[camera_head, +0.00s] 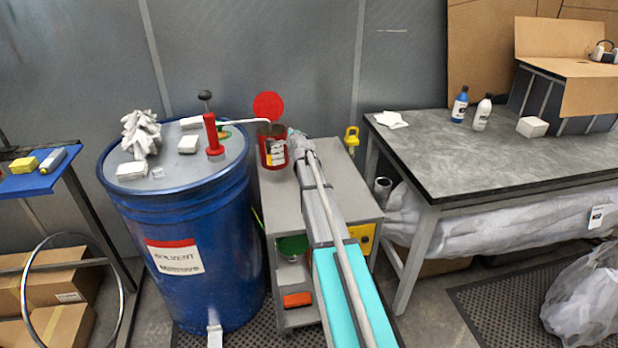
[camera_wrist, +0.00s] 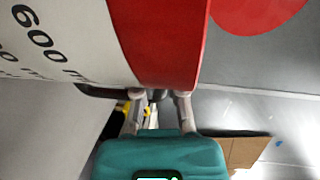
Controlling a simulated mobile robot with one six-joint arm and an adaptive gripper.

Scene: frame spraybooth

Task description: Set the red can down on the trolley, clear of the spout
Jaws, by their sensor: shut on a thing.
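The red can (camera_head: 265,158) has a pale label and is at the back left of the grey trolley (camera_head: 285,208). Its red round lid (camera_head: 268,105) stands up behind it. My gripper (camera_head: 293,140) is shut on the can from the right. In the wrist view the can (camera_wrist: 165,40) fills the upper part, with my gripper's fingers (camera_wrist: 160,102) against it. The pump spout (camera_head: 245,121) reaches from the blue drum to just above the can's mouth. I cannot tell whether the can's base touches the trolley top.
The blue drum (camera_head: 180,225) stands left of the trolley, with a red pump (camera_head: 212,135), gloves (camera_head: 141,132) and white blocks on top. A yellow object (camera_head: 351,138) is at the trolley's back right. The trolley top's right part looks clear beside my arm. A workbench (camera_head: 460,150) stands right.

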